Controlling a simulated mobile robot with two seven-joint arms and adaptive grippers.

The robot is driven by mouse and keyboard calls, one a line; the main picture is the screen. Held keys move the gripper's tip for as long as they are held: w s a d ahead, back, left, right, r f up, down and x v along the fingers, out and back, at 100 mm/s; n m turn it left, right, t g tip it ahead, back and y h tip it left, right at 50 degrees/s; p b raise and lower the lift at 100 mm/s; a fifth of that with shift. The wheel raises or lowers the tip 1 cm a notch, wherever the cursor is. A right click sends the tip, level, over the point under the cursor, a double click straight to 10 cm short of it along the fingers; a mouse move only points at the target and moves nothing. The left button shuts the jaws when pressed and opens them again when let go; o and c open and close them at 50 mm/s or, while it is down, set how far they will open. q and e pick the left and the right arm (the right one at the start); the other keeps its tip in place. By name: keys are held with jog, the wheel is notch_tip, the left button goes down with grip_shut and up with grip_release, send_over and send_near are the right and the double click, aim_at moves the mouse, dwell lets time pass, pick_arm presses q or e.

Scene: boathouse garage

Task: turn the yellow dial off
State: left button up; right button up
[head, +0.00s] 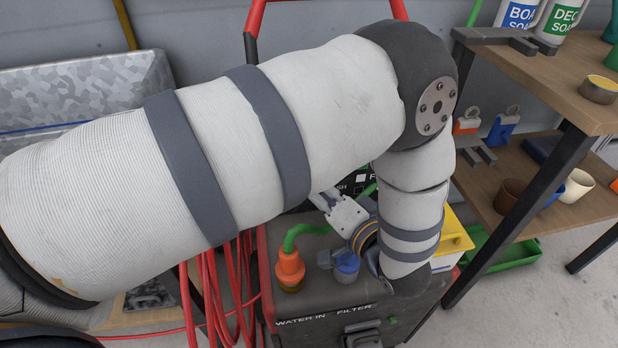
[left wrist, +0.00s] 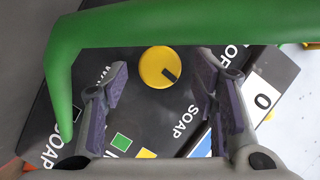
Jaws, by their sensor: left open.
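The yellow dial (left wrist: 160,67) sits on a dark control panel (left wrist: 150,115) in the left wrist view. Its dark pointer mark is at the dial's lower right. SOAP, partly hidden OFF lettering and coloured squares are printed around it. My left gripper (left wrist: 162,78) is open, with one finger on either side of the dial in the picture; I cannot tell whether either touches it. In the head view my left arm hides the dial and most of the panel, and only part of my left gripper (head: 345,215) shows. My right gripper is not in view.
A green hose (left wrist: 180,25) crosses the left wrist view above the dial. The machine's top (head: 325,300) carries an orange fitting (head: 290,270) and a blue one (head: 346,266). Red hose (head: 225,290) hangs at left. A wooden shelf (head: 510,70) stands at right.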

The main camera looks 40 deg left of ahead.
pick_arm(q)
jog(key=shift+w+a, duration=0.1)
jog(key=shift+a, duration=0.1)
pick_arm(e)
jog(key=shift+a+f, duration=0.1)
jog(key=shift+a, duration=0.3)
pick_arm(q)
jog(key=c, duration=1.1)
jog(key=shift+c, duration=0.2)
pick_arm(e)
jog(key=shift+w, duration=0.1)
